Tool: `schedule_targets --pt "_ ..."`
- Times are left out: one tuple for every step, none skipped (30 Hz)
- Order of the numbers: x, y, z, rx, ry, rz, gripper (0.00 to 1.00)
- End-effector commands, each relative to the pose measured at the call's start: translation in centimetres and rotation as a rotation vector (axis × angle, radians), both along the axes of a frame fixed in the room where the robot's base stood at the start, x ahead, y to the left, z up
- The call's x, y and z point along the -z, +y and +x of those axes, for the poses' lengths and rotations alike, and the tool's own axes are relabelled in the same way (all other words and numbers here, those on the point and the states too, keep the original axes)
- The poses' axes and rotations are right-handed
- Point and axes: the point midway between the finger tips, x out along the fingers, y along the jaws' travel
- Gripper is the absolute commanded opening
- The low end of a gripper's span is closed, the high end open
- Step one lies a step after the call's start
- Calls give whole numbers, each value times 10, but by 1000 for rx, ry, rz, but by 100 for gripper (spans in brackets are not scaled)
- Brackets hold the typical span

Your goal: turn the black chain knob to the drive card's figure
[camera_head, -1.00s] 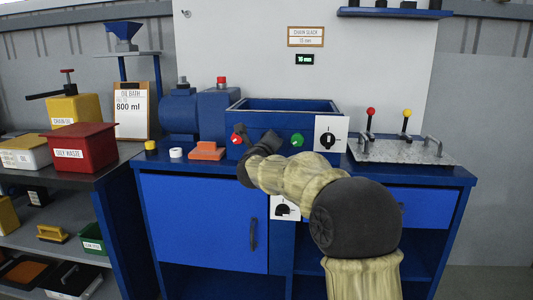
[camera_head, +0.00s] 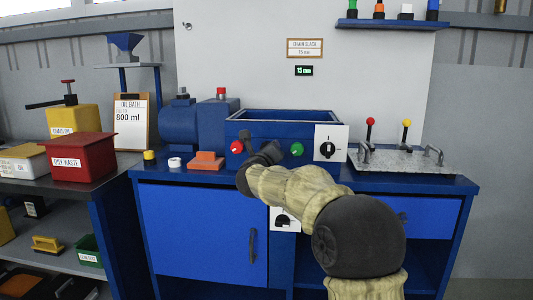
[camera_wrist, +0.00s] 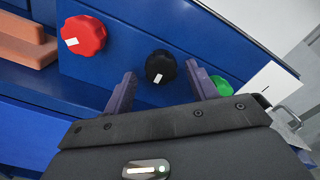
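The black chain knob (camera_wrist: 160,67) is on the blue front panel between the red and green knobs in the wrist view. Its white mark points down and slightly left. My gripper (camera_wrist: 160,88) is open, with one finger on each side just short of the knob; I see no contact. In the head view my gripper (camera_head: 266,153) is at the panel and hides the black knob. The card (camera_head: 305,48) on the wall reads CHAIN SLACK 15 mm. The small green display (camera_head: 304,71) below it reads 15 mm.
The red knob (camera_wrist: 83,36) and green knob (camera_wrist: 222,86) flank the black one closely. A white plate with a black dial (camera_head: 331,143) is to the right, beside a metal plate with two levers (camera_head: 400,158). An orange block (camera_head: 206,161) lies left on the bench.

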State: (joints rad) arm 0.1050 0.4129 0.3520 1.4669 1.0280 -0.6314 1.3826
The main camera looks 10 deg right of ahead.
Motion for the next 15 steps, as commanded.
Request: schedule_targets --pt "-1 0 0 0 -2 -1 57" --pt "-1 0 0 0 -2 -1 57" --pt "-2 0 0 0 -3 -1 57" --pt "-2 0 0 0 -3 -1 57" --pt "-2 0 0 0 -3 -1 57" --pt "-2 1 -1 0 -3 -1 57" --pt "-3 1 -1 -1 -4 -1 57" --pt "-3 1 -1 -1 -4 -1 57" --pt "-3 1 -3 -1 -4 -1 57" --pt "-3 2 -4 -1 -4 -1 57" --pt "-4 3 -6 -1 -5 -2 57" --pt "-4 4 -9 -2 -5 -2 57" --pt "-4 5 -12 -2 -5 -3 57" --pt "-4 6 -15 -2 -5 -3 57" --pt "-4 7 -20 -2 -4 -2 57"
